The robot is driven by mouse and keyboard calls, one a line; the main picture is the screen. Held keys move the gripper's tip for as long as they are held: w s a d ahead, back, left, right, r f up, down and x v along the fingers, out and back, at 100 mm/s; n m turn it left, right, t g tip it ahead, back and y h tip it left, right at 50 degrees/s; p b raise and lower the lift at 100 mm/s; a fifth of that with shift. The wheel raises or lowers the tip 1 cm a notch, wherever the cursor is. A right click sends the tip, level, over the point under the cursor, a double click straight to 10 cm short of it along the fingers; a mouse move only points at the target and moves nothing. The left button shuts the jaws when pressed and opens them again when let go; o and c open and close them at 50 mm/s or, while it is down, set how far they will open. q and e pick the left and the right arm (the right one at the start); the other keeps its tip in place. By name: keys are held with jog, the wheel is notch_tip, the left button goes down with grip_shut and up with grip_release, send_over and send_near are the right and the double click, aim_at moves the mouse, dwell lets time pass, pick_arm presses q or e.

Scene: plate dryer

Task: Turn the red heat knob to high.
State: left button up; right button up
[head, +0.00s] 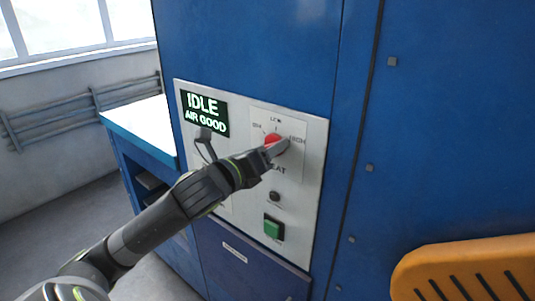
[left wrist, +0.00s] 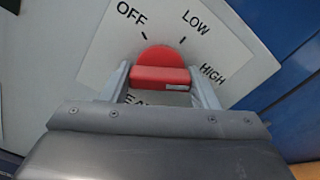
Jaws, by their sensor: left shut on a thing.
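The red heat knob (head: 271,139) sits on the light grey control panel (head: 312,160), under the labels OFF, LOW and HIGH. My left gripper (head: 278,148) reaches in from the left and covers part of it. In the left wrist view the two fingers stand on either side of the knob's raised red bar (left wrist: 160,75), shut on it. A small pale mark shows near the bar's right end, on the side of the HIGH label. I cannot tell exactly which tick the knob points to. My right gripper is not in view.
The display (head: 205,113) reads IDLE, AIR GOOD. A small black knob (head: 274,197) and a green button (head: 273,227) are below. A black lever (head: 205,145) is left of the knob. An orange slotted object (head: 470,270) stands at lower right.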

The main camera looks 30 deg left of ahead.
pick_arm(q)
jog(key=shift+f, duration=0.15)
dwell(0.4)
jog(key=o, duration=1)
